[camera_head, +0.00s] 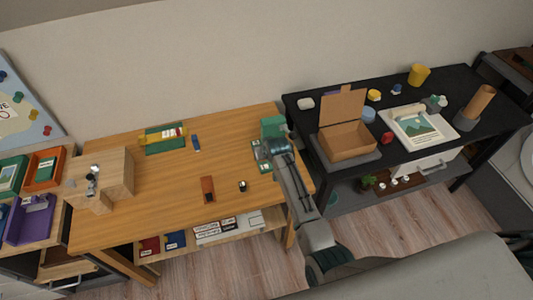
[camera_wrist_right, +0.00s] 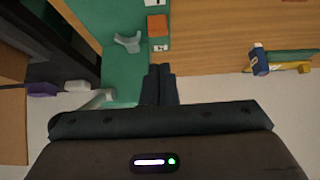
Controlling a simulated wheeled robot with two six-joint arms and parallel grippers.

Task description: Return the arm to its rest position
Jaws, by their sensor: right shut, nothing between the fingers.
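My right arm (camera_head: 295,195) reaches up from the lower right in the head view, over the right edge of the wooden desk. Its gripper end (camera_head: 280,146) is beside the green items at the desk's far right corner. In the right wrist view my right gripper (camera_wrist_right: 159,70) has its two dark fingers together, with nothing between them. A green surface (camera_wrist_right: 118,72) lies beyond the fingers, with a grey Y-shaped piece (camera_wrist_right: 128,42) and an orange-topped block (camera_wrist_right: 157,26). My left gripper is not in view.
The wooden desk (camera_head: 160,208) holds a brown case (camera_head: 208,189) and a small dark item (camera_head: 242,186); its front middle is mostly clear. A black table (camera_head: 460,82) at right holds an open cardboard box (camera_head: 347,140). The wall (camera_head: 190,60) stands behind.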

